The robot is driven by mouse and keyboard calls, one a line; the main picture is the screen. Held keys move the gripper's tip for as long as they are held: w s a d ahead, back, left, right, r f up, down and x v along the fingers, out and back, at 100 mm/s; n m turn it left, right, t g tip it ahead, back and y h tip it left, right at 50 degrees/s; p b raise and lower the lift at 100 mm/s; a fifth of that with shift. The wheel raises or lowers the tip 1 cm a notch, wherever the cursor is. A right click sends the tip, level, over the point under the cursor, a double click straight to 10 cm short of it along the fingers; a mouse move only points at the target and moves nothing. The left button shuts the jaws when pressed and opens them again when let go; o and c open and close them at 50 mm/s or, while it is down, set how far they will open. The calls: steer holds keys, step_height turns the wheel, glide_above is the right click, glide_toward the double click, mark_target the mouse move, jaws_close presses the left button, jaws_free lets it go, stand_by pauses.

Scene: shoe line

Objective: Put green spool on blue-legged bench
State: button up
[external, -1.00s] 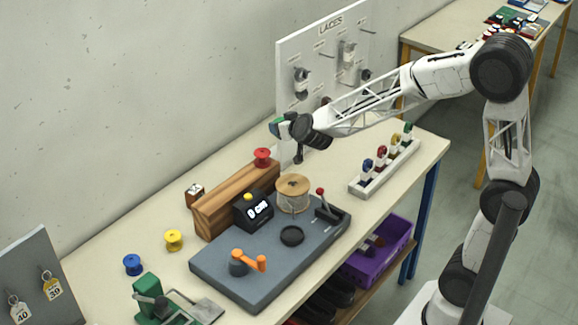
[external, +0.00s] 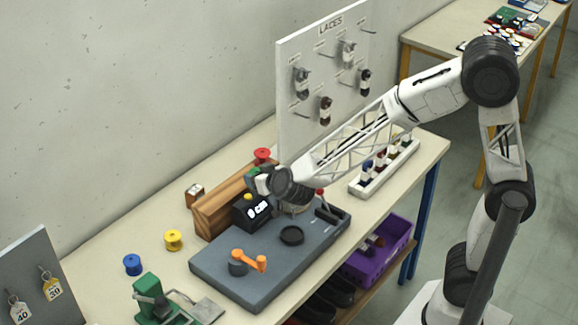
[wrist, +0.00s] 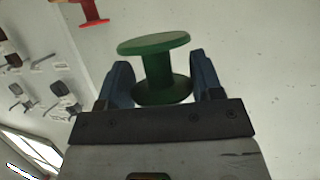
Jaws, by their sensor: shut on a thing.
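The green spool (wrist: 158,68) sits between the two blue fingers of my gripper (wrist: 155,85) in the wrist view, which is shut on it. In the external view my gripper (external: 258,180) is above the wooden block and black length display; the spool there is mostly hidden by the gripper. The blue-legged bench (external: 150,225) is the near one, and the gripper is over it. The spool is held above the bench top.
A red spool (external: 262,155) is on the wooden block (external: 215,205), close to my gripper. Yellow (external: 173,240) and blue (external: 132,264) spools stand at the left on bare bench top. The laces board (external: 305,70) rises behind. A yellow-legged bench (external: 425,38) is at the back right.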

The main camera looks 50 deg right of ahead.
steer(key=s+a+f, duration=0.1)
steer(key=s+a, duration=0.2)
steer(key=a, duration=0.2)
steer(key=shift+s+f, duration=0.2)
steer(key=shift+f, duration=0.2)
steer(key=shift+w, duration=0.15)
glide_above(209, 204)
steer(key=s, duration=0.2)
steer(key=shift+w+d+f, duration=0.25)
steer(key=shift+d+f, duration=0.15)
steer(key=shift+f, duration=0.25)
steer(key=shift+w+a+f, duration=0.1)
steer(key=shift+w+a, duration=0.15)
steer(key=shift+w, duration=0.5)
steer(key=shift+f, duration=1.55)
steer(key=shift+f, duration=0.25)
steer(key=o, duration=0.9)
